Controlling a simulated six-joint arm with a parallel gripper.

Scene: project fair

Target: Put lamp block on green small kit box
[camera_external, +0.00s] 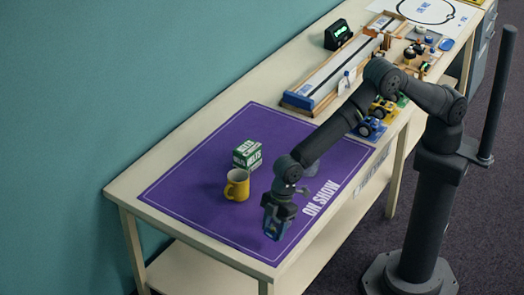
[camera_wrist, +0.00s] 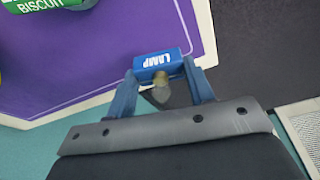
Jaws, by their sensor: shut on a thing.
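The lamp block (camera_wrist: 159,61) is blue with white LAMP lettering and a small bulb-like knob on it. It is between the fingers of my gripper (camera_wrist: 163,84), which are shut on it. In the external view my gripper (camera_external: 275,222) points down over the front part of the purple mat, and the block is mostly hidden there. I cannot tell how high the block is above the mat. The green small kit box (camera_external: 247,154), green and white with lettering, stands on the mat behind the mug.
The purple mat (camera_external: 190,190) has free room to the left. A long track (camera_external: 330,78), a small dark display (camera_external: 338,35) and toy vehicles (camera_external: 370,126) are farther back.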

